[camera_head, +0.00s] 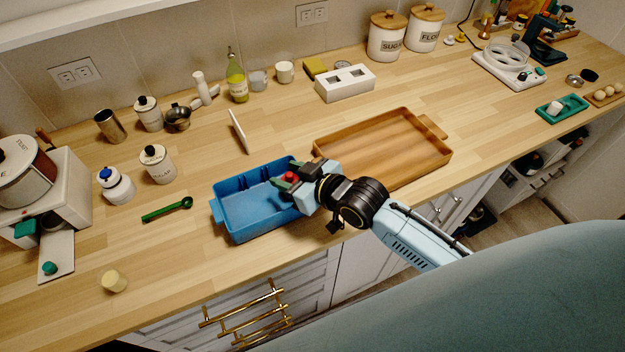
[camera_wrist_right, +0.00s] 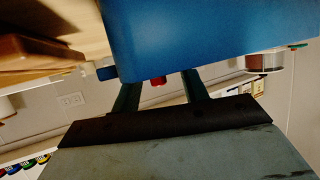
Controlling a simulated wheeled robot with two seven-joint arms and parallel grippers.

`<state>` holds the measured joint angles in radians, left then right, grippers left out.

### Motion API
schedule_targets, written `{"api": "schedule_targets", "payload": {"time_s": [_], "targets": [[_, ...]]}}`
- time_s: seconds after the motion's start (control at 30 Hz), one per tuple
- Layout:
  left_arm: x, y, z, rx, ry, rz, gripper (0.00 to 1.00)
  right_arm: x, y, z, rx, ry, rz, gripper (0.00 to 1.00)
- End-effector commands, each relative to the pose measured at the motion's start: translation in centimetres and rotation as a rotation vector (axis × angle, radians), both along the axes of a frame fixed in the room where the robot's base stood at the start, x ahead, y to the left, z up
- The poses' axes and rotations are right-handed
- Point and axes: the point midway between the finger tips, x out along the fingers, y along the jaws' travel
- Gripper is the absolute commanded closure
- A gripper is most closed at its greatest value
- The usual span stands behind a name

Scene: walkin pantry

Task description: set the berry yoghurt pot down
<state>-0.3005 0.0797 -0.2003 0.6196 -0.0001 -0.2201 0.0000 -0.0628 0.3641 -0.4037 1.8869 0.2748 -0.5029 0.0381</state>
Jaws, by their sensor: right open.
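A small red thing, which looks like the berry yoghurt pot (camera_head: 289,177), is at the right end of the blue tray (camera_head: 222,212). My right gripper (camera_head: 284,179) reaches over that end from the right. It is open, with its fingers on either side of the pot. In the right wrist view the red of the pot (camera_wrist_right: 158,81) shows between the two fingers (camera_wrist_right: 160,90), below the large blue side of the tray (camera_wrist_right: 210,40). Most of the pot is hidden, and I cannot tell whether it touches the tray floor. My left gripper is out of view.
A wooden tray (camera_head: 322,143) lies right of the blue tray. Jars and a bottle (camera_head: 236,82) stand farther back. The front-left counter is mostly clear.

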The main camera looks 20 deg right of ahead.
Motion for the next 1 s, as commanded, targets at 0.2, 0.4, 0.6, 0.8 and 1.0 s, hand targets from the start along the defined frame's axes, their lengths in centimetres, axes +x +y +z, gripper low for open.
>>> {"api": "schedule_targets", "payload": {"time_s": [0.2, 0.4, 0.6, 0.8, 1.0], "targets": [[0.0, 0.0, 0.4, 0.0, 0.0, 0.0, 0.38, -4.0, -2.0, 1.8, -0.002, -0.001, 0.001, 0.56], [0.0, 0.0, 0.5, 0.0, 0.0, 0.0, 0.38, -7.4, -3.6, 3.5, 0.0, -0.003, 0.002, 0.56], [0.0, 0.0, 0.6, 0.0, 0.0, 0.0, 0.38, -9.2, -4.6, 4.4, 0.0, -0.005, 0.0, 0.56], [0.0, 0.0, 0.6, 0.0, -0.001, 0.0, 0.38, -9.7, -4.8, 4.8, 0.001, -0.007, 0.001, 0.56], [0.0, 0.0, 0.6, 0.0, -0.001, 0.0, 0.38, -9.7, -4.8, 4.8, 0.003, -0.008, 0.0, 0.56]]}}
